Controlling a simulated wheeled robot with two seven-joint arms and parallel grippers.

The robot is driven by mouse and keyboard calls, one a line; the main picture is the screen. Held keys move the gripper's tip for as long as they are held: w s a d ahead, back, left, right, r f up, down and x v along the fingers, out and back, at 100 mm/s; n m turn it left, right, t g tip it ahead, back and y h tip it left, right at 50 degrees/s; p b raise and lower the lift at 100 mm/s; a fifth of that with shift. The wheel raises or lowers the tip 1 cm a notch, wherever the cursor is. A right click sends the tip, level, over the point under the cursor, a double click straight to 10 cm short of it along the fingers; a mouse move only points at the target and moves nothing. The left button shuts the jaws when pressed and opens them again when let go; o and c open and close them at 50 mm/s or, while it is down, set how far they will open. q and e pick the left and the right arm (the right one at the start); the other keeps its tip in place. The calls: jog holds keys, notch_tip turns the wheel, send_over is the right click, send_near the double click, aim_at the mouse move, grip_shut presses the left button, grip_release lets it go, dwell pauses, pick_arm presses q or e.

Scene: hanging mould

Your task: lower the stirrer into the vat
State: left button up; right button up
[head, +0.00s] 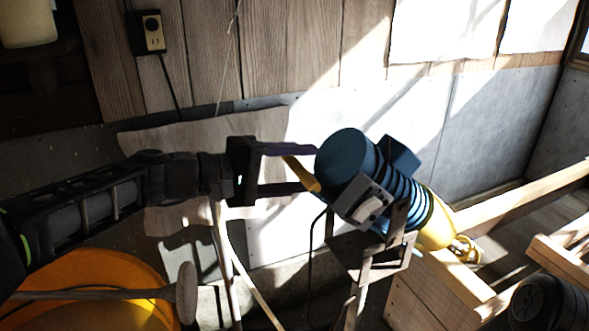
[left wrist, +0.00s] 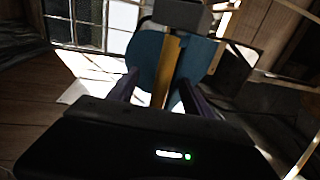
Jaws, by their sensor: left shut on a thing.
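A blue ribbed motor-like unit (head: 347,156), seemingly the stirrer, sits tilted on a metal stand (head: 367,252), its yellow end pointing down right. A yellow lever (head: 302,174) sticks out from its left side. My left gripper (head: 308,169) reaches in from the left and is shut on this lever. In the left wrist view the lever (left wrist: 171,68) stands between the two fingers, in front of the blue body (left wrist: 146,62). An orange round tub (head: 110,268) at lower left may be the vat; its inside is only partly seen. My right gripper is not in view.
A wooden-handled tool (head: 187,290) lies across the orange tub. Wooden beams and a box (head: 435,290) stand right of the metal stand. A dark ribbed round object (head: 545,303) is at lower right. A wall with an outlet (head: 153,33) closes off the back.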

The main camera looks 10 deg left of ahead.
pick_arm(q)
jog(key=shift+s+a+r, duration=0.25)
jog(key=shift+a+r, duration=0.05)
jog(key=f+b+v, duration=0.1)
jog(key=v, duration=0.5)
jog(key=shift+s+a+r+b, duration=0.25)
jog(key=shift+a+r+b, duration=0.1)
jog(key=shift+a, duration=0.15)
jog(key=shift+w+a, duration=0.1)
